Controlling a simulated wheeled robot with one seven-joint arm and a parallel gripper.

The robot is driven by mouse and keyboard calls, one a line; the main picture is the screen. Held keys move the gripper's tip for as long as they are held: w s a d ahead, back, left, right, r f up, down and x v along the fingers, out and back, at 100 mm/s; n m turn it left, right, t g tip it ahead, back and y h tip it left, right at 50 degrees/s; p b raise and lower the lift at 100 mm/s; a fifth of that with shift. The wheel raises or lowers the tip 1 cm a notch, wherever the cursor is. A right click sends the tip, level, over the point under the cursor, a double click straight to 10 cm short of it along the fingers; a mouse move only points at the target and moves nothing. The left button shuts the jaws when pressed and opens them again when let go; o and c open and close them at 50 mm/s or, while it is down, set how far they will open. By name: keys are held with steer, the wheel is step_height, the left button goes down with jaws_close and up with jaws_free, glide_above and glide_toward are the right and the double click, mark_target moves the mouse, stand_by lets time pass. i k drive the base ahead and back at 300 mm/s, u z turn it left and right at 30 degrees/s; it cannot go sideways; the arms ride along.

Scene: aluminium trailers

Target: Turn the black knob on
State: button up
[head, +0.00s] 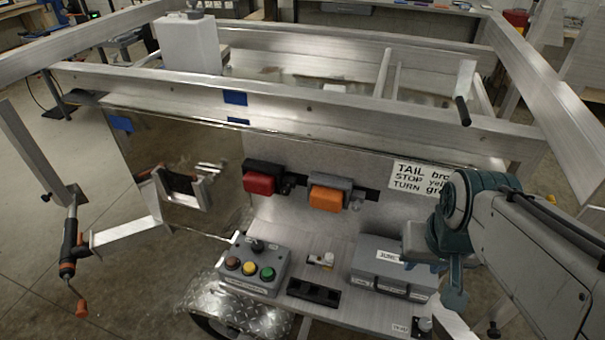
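A grey control box (252,268) sits on the trailer's ledge, left of centre in the head view. A black knob (257,246) stands on its top, above a row of brown, yellow and green buttons (249,268). I cannot tell which way the knob points. Another small dark knob-like part (424,325) shows at the lower right of the ledge, beside a small label. My gripper (453,290) is at the right, near the grey case, well apart from the control box. Its fingers are partly hidden and I cannot tell whether they are open.
A grey case (393,268) stands on the ledge near my gripper. A black slotted block (313,292) and a small white-and-yellow part (321,260) lie between. Red (259,183) and orange (326,198) lamps are on the panel behind. Aluminium rails (300,98) cross above.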

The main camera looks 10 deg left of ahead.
mark_target(257, 247)
steer(key=u, duration=1.25)
